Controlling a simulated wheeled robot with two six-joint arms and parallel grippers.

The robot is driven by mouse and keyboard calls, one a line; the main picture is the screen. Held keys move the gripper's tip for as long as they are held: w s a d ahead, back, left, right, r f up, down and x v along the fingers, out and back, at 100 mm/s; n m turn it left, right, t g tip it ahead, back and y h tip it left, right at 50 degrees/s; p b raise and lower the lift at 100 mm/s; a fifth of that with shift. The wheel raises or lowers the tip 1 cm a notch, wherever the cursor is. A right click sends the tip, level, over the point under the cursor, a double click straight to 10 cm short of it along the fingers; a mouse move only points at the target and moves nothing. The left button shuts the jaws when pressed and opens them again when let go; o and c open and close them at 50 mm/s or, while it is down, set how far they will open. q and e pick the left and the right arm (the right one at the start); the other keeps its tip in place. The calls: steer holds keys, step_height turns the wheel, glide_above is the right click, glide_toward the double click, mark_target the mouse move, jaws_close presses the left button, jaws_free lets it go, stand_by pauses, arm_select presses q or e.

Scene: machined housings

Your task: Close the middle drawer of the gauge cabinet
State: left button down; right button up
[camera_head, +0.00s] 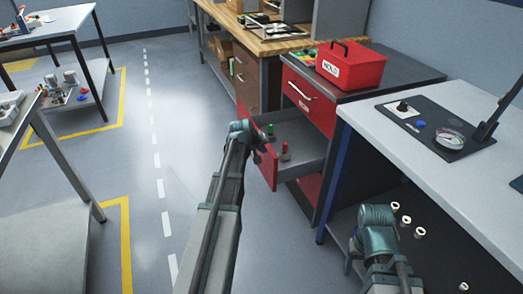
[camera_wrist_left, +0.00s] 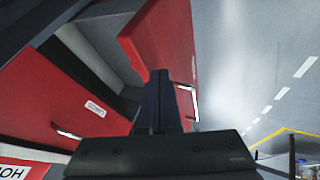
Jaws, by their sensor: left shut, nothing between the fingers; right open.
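The gauge cabinet (camera_head: 318,168) is dark grey with red drawer fronts. Its middle drawer (camera_head: 300,133) is pulled out, with a few small red and green topped pieces inside. The red front (camera_head: 257,150) of this drawer also shows in the left wrist view (camera_wrist_left: 165,38), with a pale handle. The top drawer (camera_head: 306,98) is closed. My left gripper (camera_head: 264,146) is shut and empty at the drawer front; its fingers (camera_wrist_left: 160,100) overlap the front in the left wrist view. I cannot tell whether they touch it. My right gripper (camera_head: 376,236) is open, low beside the white bench, fingers barely showing.
A red box (camera_head: 351,65) marked HOLD stands on the cabinet. The white bench (camera_head: 440,160) at right carries a gauge (camera_head: 449,141) on a dark mat. A wooden-topped bench (camera_head: 262,42) stands behind. The floor left of the drawer is clear.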

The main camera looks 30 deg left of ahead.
arm_select(q)
steer(key=w+d, duration=1.4)
steer(key=w, duration=0.3)
steer(key=shift+d, duration=0.2)
steer(key=shift+s, duration=0.1)
